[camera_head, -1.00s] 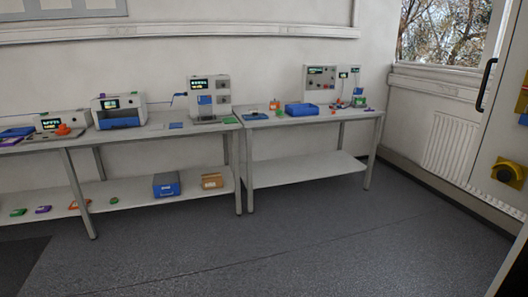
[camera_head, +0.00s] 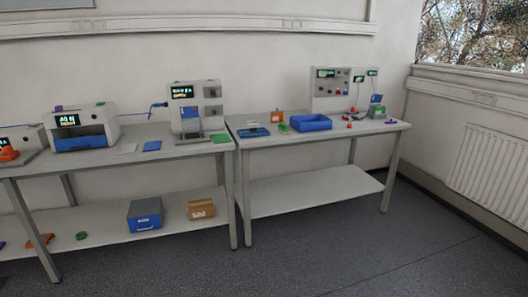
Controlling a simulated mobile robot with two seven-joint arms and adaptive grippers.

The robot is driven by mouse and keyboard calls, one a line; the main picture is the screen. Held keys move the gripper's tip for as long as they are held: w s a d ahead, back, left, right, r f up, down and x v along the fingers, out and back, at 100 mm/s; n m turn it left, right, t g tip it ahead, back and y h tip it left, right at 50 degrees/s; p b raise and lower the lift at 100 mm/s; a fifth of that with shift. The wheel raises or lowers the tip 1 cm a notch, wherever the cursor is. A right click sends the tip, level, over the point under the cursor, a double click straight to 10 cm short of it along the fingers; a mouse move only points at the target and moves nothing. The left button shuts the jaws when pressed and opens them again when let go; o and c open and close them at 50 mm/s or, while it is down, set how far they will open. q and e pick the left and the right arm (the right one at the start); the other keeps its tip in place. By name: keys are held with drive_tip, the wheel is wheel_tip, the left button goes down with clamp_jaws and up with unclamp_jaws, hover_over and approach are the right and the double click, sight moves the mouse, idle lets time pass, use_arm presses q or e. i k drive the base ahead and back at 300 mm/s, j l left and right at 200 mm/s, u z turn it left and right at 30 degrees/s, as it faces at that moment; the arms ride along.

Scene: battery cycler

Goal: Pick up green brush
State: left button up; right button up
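The green brush is not certain at this distance. A small green item (camera_head: 283,127) lies on the right table, between the blue-and-dark tray and the blue bin; it may be the brush. A flat green item (camera_head: 220,138) lies on the left table near its right end. A green block (camera_head: 377,112) sits at the right side of the right table. A small green ring-like item (camera_head: 81,236) lies on the lower shelf at left. Neither of my grippers is in view.
The right table (camera_head: 260,143) carries a blue bin (camera_head: 310,123), a dark blue tray (camera_head: 253,132), an orange box (camera_head: 277,117) and a panel instrument (camera_head: 335,88). The left table (camera_head: 130,155) bears several machines. The floor (camera_head: 300,255) in front is clear. A radiator (camera_head: 490,170) stands at right.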

sight(283, 128)
drive_tip(key=i, duration=3.05)
